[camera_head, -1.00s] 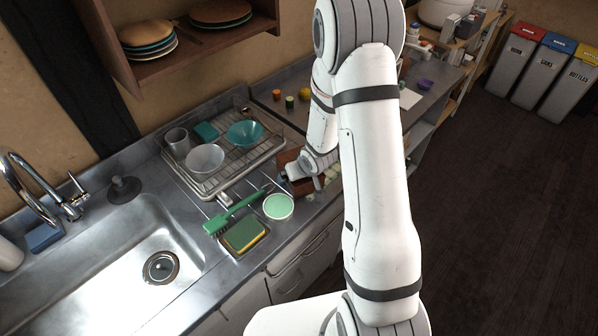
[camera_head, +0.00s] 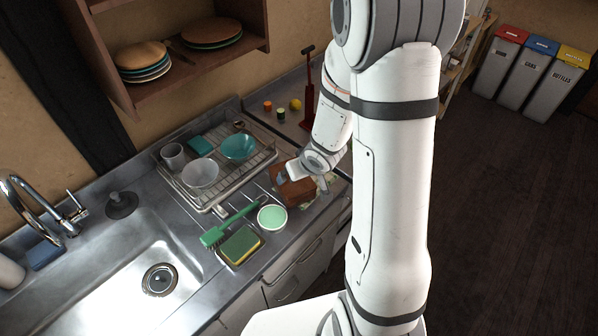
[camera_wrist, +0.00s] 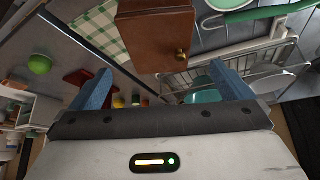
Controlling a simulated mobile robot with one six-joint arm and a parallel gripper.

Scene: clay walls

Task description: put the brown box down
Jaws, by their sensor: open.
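The brown box (camera_head: 299,193) rests on the counter just right of the dish rack, close to the small round green-topped dish. In the wrist view it is a brown wooden box (camera_wrist: 158,40) with a small brass knob. My gripper (camera_head: 308,178) is right by the box in the head view and covers part of it. In the wrist view my gripper (camera_wrist: 163,78) has its two blue fingers wide apart, with nothing held between them. The box lies just beyond the fingertips. A green-and-white checked cloth (camera_wrist: 97,24) shows beside the box.
The wire dish rack (camera_head: 222,182) with bowls and a cup stands left of the box. A green brush (camera_head: 228,224), a sponge (camera_head: 240,245) and the round dish (camera_head: 272,217) lie in front. A tall red stand (camera_head: 309,95) is behind. The sink is at left.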

